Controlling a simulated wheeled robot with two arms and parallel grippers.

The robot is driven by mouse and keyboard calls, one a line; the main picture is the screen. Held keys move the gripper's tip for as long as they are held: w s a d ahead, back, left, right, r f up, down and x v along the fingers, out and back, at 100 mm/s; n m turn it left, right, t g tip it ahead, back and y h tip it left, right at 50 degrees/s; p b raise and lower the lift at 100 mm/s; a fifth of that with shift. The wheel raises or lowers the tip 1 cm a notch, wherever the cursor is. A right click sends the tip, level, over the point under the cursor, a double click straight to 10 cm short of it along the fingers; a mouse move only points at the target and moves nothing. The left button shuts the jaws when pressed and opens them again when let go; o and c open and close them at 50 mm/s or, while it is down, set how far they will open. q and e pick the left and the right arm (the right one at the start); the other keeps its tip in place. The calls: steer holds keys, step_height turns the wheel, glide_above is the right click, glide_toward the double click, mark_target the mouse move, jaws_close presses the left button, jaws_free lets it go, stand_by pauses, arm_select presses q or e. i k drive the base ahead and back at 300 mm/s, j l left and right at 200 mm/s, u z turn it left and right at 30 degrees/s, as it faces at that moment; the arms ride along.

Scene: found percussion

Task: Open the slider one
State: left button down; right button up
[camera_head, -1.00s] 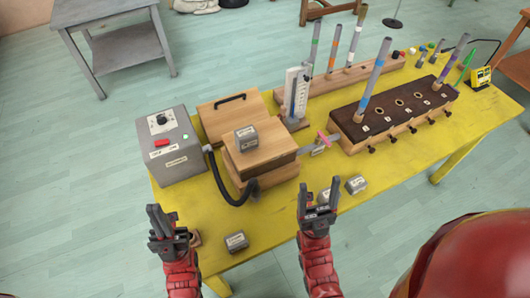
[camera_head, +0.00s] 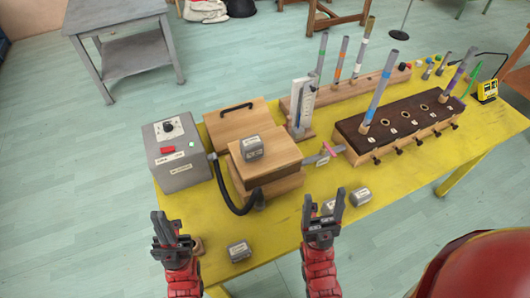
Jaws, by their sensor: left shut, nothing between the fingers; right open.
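The dark-topped wooden block (camera_head: 418,112) stands on the right half of the yellow table, with holes along its top and a row of dark slider knobs along its front. The slider knob at its near left end (camera_head: 378,168) shows; its number cannot be read. A grey tube with coloured bands (camera_head: 379,86) stands in the block's left end. My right gripper (camera_head: 324,205) is open and empty at the table's front edge, left of and nearer than the block. My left gripper (camera_head: 166,228) is shut and empty, further left, near the front left corner.
A wooden bellows box (camera_head: 270,165) carries a grey weight (camera_head: 249,148). A grey control box (camera_head: 176,150) with a black hose stands left of it. Loose weights lie at the front (camera_head: 239,250) and near the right gripper (camera_head: 360,197). Yellow tabletop (camera_head: 410,178) is clear before the block.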

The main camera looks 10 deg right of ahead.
mark_target(377, 162)
steer(key=z, duration=1.3)
